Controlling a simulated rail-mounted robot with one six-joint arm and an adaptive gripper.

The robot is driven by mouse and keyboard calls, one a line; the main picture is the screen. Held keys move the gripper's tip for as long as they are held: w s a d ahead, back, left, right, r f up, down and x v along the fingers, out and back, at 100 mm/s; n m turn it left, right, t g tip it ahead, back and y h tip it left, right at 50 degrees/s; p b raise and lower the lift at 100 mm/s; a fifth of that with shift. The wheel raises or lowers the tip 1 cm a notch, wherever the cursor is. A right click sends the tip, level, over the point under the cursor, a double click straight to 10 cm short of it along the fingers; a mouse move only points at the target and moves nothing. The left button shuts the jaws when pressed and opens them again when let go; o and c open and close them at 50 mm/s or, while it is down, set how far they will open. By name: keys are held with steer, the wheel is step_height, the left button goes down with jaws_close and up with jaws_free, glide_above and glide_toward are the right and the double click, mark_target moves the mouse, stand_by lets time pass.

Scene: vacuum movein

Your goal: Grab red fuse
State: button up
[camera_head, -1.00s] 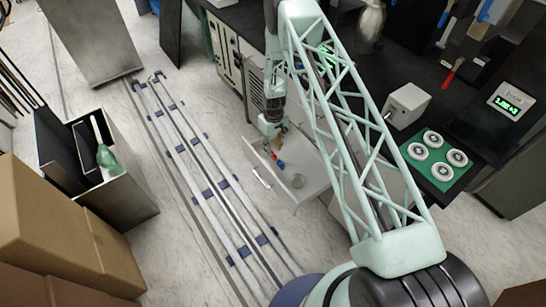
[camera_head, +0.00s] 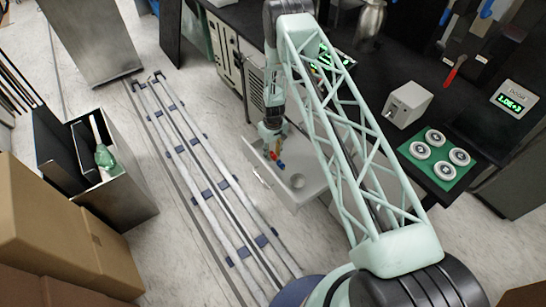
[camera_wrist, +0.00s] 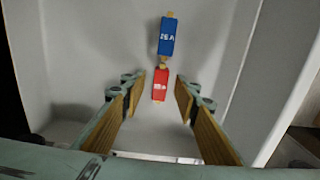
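The red fuse (camera_wrist: 160,85) lies on the floor of an open white drawer (camera_wrist: 75,60). My gripper (camera_wrist: 169,85) is open, with its two wooden-looking fingers apart on either side of the red fuse's near end and clear gaps to it. A blue fuse (camera_wrist: 167,37) lies just beyond the red one, almost in line with it. In the head view, my gripper (camera_head: 272,142) reaches down into the drawer, close to the small red and blue fuses. Contact cannot be made out there.
The black counter (camera_head: 352,95) stands behind, with a grey box (camera_head: 407,104) and a green tray (camera_head: 422,174) of round pieces. Floor rails (camera_head: 205,180) run on the left, near a metal bin (camera_head: 130,200).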

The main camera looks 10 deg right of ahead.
mark_target(273, 154)
steer(key=shift+c, duration=0.7)
steer(key=c, duration=0.8)
steer(key=shift+o, duration=0.2)
steer(key=shift+r, duration=0.2)
step_height(273, 154, up, 10)
steer(key=p, duration=0.2)
steer(key=shift+f, duration=0.2)
